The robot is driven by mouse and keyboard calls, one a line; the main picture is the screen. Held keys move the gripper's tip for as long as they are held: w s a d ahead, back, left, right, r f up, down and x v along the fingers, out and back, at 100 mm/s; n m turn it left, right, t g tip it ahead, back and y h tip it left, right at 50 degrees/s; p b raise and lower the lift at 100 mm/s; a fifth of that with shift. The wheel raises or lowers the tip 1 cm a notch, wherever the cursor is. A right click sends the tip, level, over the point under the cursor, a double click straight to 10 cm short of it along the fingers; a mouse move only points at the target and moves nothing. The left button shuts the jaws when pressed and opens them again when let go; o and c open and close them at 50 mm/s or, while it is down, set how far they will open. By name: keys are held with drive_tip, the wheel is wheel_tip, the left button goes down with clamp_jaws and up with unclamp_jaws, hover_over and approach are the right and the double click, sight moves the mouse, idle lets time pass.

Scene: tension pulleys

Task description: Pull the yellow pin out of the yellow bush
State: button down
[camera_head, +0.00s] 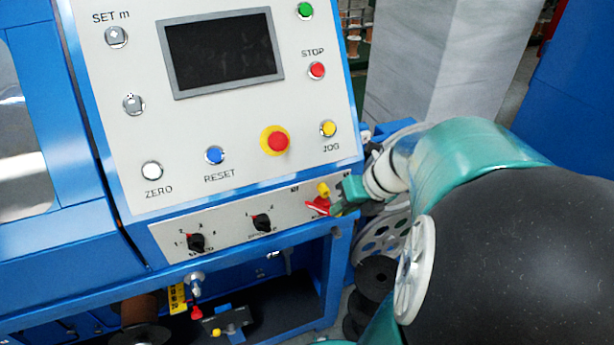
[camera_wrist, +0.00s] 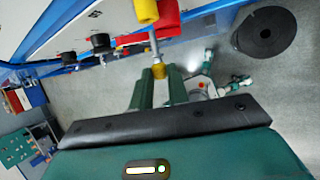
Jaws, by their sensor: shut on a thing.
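In the wrist view the yellow pin (camera_wrist: 158,71) shows a yellow head between my fingertips and a thin metal shank above it. The shank runs up to the yellow bush (camera_wrist: 145,12), beside a red part (camera_wrist: 166,16). How deep the shank sits in the bush is hidden. My gripper (camera_wrist: 159,75) is shut on the pin's head. In the head view my gripper (camera_head: 337,202) is at the right end of the switch panel, by the small yellow bush (camera_head: 323,189) and the red part (camera_head: 318,206). The pin's head cannot be made out there.
The blue machine's console (camera_head: 220,130) with buttons and a dark screen rises above the switch panel (camera_head: 225,228). Black knobs (camera_head: 262,223) stick out left of my gripper. Dark spools (camera_head: 375,278) stand below right. A black roll (camera_wrist: 265,31) shows in the wrist view.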

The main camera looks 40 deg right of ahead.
drive_tip(key=shift+s+a, duration=0.1)
drive_tip(key=shift+s, duration=0.15)
drive_tip(key=shift+s+a, duration=0.3)
drive_tip(key=shift+s, duration=0.7)
drive_tip(key=shift+s+a, duration=0.25)
drive_tip(key=shift+s, duration=0.7)
